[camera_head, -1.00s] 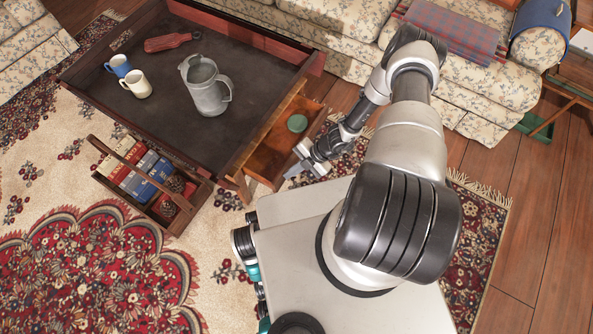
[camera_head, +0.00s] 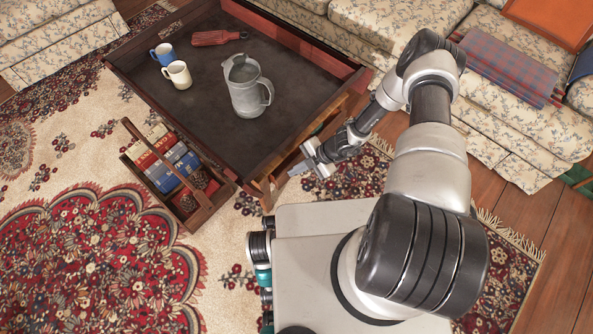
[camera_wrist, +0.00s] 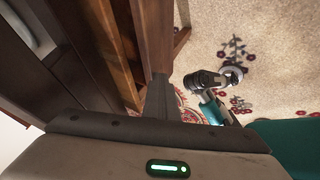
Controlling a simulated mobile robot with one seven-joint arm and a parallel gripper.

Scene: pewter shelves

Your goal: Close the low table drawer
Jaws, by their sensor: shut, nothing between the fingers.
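The low table (camera_head: 190,120) is dark wood with a raised rim. Its drawer (camera_head: 300,150) is at the right end, pushed most of the way under the tabletop, with only a narrow strip of it showing. My gripper (camera_head: 300,169) is shut and empty, low beside the drawer's front. In the wrist view my closed fingers (camera_wrist: 159,97) are right against or very near a brown wooden panel (camera_wrist: 118,50). I cannot tell whether they touch it. The drawer's inside is mostly hidden.
A grey metal pitcher (camera_head: 246,88), a blue mug (camera_head: 164,54), a cream mug (camera_head: 178,75) and a red-handled object (camera_head: 217,37) rest on the tabletop. A wooden caddy of books (camera_head: 219,198) stands on the rug by the table. Floral sofas line the back.

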